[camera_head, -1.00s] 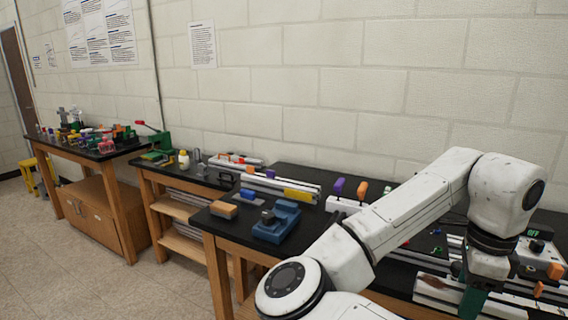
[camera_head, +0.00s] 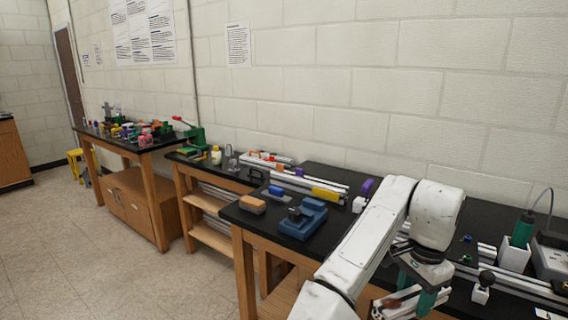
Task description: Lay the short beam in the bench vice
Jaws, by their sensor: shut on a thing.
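The blue bench vice (camera_head: 302,217) sits on the black bench top left of my arm, and nothing shows lying in its jaws. My gripper (camera_head: 413,294) has green fingers and is at the lower right, over the front part of the same bench, well right of the vice. It is shut on the short beam (camera_head: 393,303), a pale metal bar with a brownish patch, held roughly crosswise. The fingers and the frame's bottom edge hide part of the beam.
An orange-topped block (camera_head: 251,204) and a small blue-topped block (camera_head: 276,191) stand beside the vice. A long rail with a yellow piece (camera_head: 326,195) lies behind it. Rails and a green-handled tool (camera_head: 522,230) are at right.

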